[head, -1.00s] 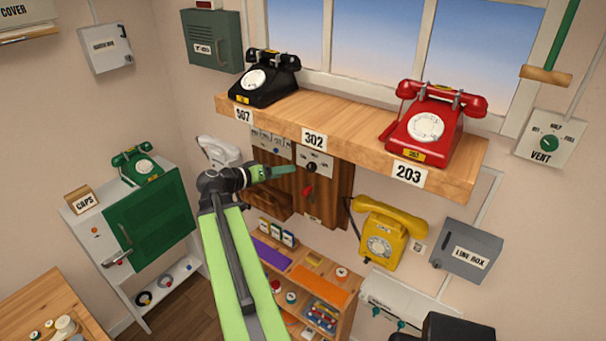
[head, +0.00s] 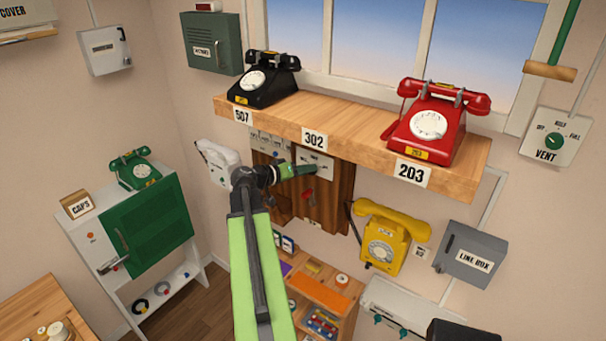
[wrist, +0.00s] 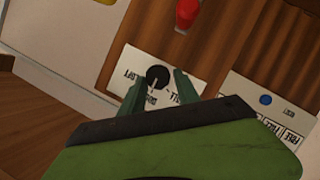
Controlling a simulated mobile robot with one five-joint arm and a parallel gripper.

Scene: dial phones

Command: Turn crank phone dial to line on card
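The wooden crank phone (head: 335,200) hangs on the wall under the shelf, with a red crank handle (head: 307,196) that also shows in the wrist view (wrist: 187,14). A white card (wrist: 130,72) on its front carries a round black dial (wrist: 157,75) with a pale pointer mark. The card's printed words are partly covered by my fingers. My gripper (head: 314,169) is at the card in the head view and hides the dial there. In the wrist view its green fingers (wrist: 157,84) are apart, one on each side of the dial. I cannot tell whether they touch it.
The shelf (head: 350,146) with black (head: 265,78) and red (head: 437,120) phones juts out just above my gripper. A yellow phone (head: 390,237) hangs to the right. Another panel with a blue button (wrist: 265,99) is beside the card.

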